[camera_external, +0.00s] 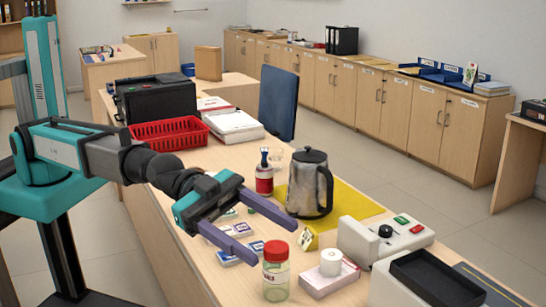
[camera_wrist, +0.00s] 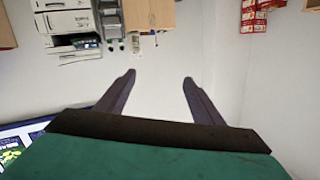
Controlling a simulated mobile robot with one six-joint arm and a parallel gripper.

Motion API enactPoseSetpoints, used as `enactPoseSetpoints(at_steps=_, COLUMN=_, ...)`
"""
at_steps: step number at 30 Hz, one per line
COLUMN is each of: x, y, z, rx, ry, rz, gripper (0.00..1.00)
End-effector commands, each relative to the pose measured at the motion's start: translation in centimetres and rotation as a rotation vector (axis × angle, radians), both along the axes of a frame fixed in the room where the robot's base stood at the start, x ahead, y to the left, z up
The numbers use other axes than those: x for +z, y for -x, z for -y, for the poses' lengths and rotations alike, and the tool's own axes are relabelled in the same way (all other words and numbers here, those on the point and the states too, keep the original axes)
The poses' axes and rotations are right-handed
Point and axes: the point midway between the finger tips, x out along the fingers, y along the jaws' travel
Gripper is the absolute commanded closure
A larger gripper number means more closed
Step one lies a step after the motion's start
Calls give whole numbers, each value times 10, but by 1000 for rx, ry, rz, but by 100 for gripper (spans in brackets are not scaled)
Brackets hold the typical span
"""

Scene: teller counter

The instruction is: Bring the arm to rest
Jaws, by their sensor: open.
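My gripper (camera_external: 275,236) is open and empty, with its two purple fingers spread apart above the teller counter (camera_external: 222,158). My arm reaches in from the left in the external view, its forearm roughly level. The fingers are near a glass jar with a red lid (camera_external: 276,272) and a metal jug (camera_external: 310,184), and seem to hang above small card packs (camera_external: 239,252). In the wrist view my gripper (camera_wrist: 158,82) shows open fingers with nothing between them, facing a pale wall.
A red basket (camera_external: 170,133), a black box (camera_external: 155,98) and a white paper stack (camera_external: 233,125) stand farther back on the counter.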

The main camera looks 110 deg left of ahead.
Motion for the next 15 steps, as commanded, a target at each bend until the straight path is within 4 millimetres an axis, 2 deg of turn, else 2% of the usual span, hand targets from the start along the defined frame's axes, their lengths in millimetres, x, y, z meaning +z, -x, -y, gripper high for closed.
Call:
enactPoseSetpoints(at_steps=1, x=0, y=4, z=6, rx=-5, ry=2, rz=1, gripper=39)
enactPoseSetpoints(at_steps=8, x=-59, y=13, z=0, rx=0, ry=-20, rz=-94, gripper=39)
enactPoseSetpoints(at_steps=11, x=-88, y=20, z=-2, rx=4, ry=-32, rz=-141, gripper=39)
enactPoseSetpoints(at_steps=15, x=-139, y=34, z=-8, rx=13, ry=-52, rz=-226, gripper=39)
